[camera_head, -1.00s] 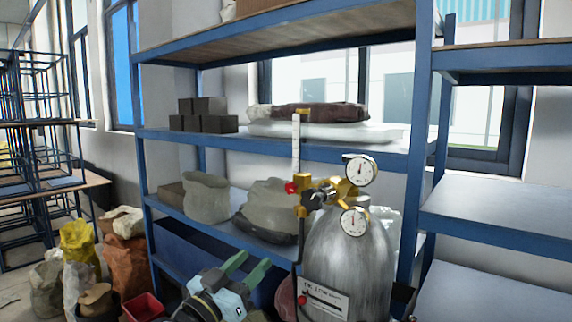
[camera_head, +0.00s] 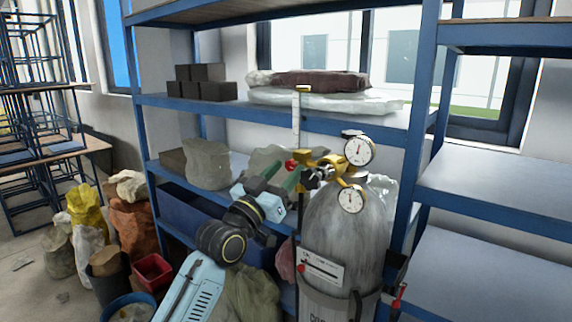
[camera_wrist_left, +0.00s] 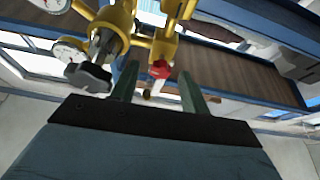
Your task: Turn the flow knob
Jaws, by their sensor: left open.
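The red flow knob (camera_head: 291,165) sits at the base of the clear upright flow tube (camera_head: 297,118) on the brass regulator (camera_head: 330,165). The regulator with two round gauges tops a grey gas cylinder (camera_head: 345,230). My left gripper (camera_head: 290,176) has its green fingers just left of and below the knob, pointing toward it. In the left wrist view the red knob (camera_wrist_left: 159,69) appears between the two open fingers (camera_wrist_left: 158,82), near their tips; I cannot tell whether they touch it. A black knob (camera_wrist_left: 88,76) is left of the fingers there. My right gripper is not in view.
A blue shelf rack (camera_head: 270,122) with sacks and dark blocks (camera_head: 200,85) stands behind the cylinder. Sacks (camera_head: 130,215), a red bin (camera_head: 152,270) and buckets stand on the floor at left. The shelves at right (camera_head: 480,200) are empty.

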